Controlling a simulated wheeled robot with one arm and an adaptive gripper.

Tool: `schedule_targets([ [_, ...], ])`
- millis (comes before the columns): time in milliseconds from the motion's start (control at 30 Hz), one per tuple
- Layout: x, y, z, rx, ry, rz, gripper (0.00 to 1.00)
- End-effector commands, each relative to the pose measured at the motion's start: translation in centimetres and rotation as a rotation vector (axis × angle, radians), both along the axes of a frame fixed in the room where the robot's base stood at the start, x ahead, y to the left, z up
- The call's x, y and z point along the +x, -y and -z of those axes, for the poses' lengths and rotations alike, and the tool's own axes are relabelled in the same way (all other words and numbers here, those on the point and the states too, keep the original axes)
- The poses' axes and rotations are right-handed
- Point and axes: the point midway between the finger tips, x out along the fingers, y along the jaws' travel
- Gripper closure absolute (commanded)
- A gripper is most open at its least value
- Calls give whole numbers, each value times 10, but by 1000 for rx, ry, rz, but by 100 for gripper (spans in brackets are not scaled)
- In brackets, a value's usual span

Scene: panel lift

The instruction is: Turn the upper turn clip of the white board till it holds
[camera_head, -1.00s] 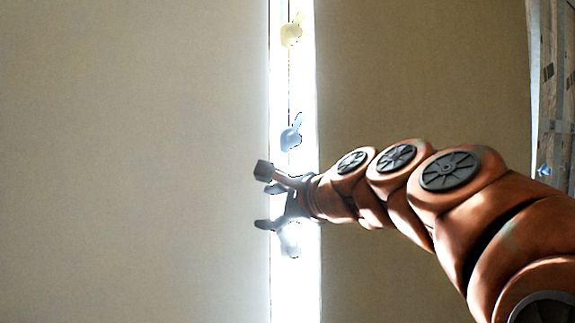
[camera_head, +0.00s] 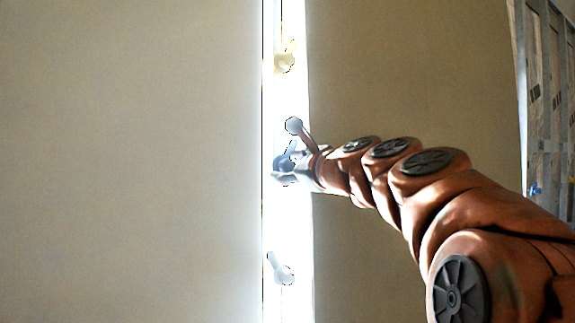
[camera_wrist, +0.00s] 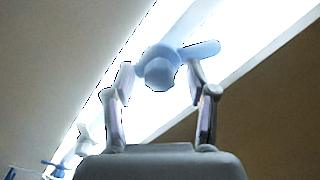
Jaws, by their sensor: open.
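A bright white vertical strip (camera_head: 287,225), which looks like the white board or its edge, carries three turn clips in the head view. The top clip (camera_head: 285,62) is yellowish, the middle clip (camera_head: 286,161) is blue, and the bottom clip (camera_head: 284,272) is pale, its lever up and left. My gripper (camera_head: 287,152) is at the blue clip, partly covering it. In the wrist view, the blue clip's round knob (camera_wrist: 160,74) lies between my open fingers (camera_wrist: 160,66), its lever (camera_wrist: 204,49) pointing right past the right finger. Whether a finger touches it, I cannot tell.
A large beige panel (camera_head: 130,160) fills the left, and another (camera_head: 410,90) stands right of the strip. A framed rack (camera_head: 545,100) is at the far right. In the wrist view, another pale clip (camera_wrist: 84,136) shows at lower left. Glare washes out the strip.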

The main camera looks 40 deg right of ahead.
Motion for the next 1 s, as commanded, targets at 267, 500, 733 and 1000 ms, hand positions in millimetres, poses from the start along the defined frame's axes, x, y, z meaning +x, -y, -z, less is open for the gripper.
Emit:
schedule_targets([
  [267,5,0,0,-1,1,-1,43],
  [500,5,0,0,-2,1,-1,58],
  [733,5,0,0,-2,1,-1,82],
  [1000,5,0,0,-2,0,-1,100],
])
